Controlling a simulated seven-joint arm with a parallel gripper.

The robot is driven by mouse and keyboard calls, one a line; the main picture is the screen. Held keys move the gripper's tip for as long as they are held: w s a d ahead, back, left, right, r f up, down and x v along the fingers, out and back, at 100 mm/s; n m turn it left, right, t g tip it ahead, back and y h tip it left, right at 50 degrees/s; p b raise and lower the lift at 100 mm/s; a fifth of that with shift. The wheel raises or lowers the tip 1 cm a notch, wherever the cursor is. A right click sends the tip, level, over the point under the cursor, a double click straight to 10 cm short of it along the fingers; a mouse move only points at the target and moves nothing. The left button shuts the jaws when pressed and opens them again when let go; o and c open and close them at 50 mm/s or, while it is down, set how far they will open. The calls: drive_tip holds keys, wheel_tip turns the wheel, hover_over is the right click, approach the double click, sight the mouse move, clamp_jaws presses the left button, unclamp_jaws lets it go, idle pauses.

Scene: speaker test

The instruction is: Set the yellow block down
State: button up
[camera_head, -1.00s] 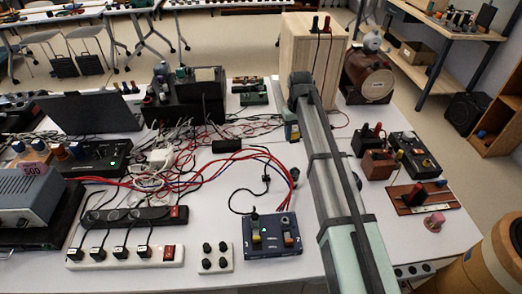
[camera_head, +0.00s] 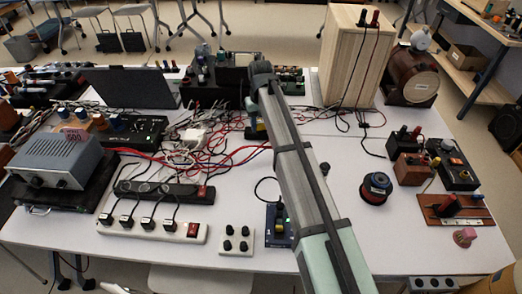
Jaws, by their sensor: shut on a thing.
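My gripper (camera_head: 257,130) is at the far end of my arm, pointing down over the table's back middle, among the cables. It is small in the view and partly hidden by my arm. A small yellow patch, the yellow block (camera_head: 261,127), shows between its fingers, and the gripper is shut on it. I cannot tell whether the block touches the table (camera_head: 335,230) or hangs just above it.
Tangled cables (camera_head: 195,135) and a black power strip (camera_head: 165,190) lie left of my arm. A wooden box (camera_head: 350,60) stands at the back right.

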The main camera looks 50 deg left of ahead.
drive_tip(key=m, duration=0.2)
drive_tip(key=shift+a+m, duration=0.1)
drive_tip(key=shift+m, duration=0.3)
drive_tip(key=shift+f+m, duration=0.15)
drive_tip(key=shift+m, duration=0.15)
wheel_tip(320, 180, down, 10)
drive_tip(key=shift+r, duration=0.15)
drive_tip(key=o, duration=1)
drive_tip(key=shift+o, duration=0.2)
wheel_tip(320, 180, up, 12)
drive_tip(key=shift+r, duration=0.1)
